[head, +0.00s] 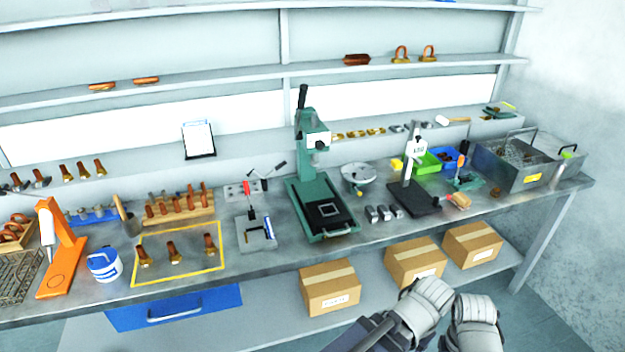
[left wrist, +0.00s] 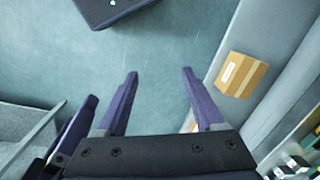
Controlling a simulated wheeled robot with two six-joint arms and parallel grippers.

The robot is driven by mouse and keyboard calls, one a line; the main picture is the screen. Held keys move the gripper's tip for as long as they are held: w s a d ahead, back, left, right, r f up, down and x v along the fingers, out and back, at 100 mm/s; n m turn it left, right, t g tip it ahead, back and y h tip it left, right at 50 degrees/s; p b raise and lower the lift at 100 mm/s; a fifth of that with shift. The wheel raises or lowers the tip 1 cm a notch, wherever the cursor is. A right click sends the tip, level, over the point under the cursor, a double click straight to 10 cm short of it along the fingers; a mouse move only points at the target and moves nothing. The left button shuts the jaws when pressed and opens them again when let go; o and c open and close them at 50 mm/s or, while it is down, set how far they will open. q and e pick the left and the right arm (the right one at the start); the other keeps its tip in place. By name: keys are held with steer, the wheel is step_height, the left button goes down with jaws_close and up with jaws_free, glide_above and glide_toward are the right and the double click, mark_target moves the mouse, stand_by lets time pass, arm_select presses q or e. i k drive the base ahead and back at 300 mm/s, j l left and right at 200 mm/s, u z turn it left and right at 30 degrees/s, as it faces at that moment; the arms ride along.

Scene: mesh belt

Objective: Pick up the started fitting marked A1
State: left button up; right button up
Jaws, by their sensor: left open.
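Several copper-and-brass fittings are in the head view. Three of them stand inside a yellow-outlined rectangle (head: 180,276) on the bench: a left fitting (head: 144,257), a middle fitting (head: 175,252) and a right fitting (head: 209,244). Their markings are too small to read, so I cannot tell which is A1. My left gripper (left wrist: 159,78) is open and empty in the left wrist view, above the floor and away from the bench top. Parts of my arms show at the bottom of the head view, but no fingers are clear there. My right gripper is not seen.
An orange stand (head: 62,255) and a blue-white tub (head: 104,264) are left of the outline. A wooden rack (head: 178,212) is behind it. A grey fixture (head: 256,233) and a green press (head: 318,190) are to the right. Cardboard boxes (head: 330,286) sit on the lower shelf.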

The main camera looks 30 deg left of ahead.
mark_target(212, 251)
steer(key=j+u, duration=0.15)
steer(key=u, duration=2)
steer(key=i+l, duration=0.05)
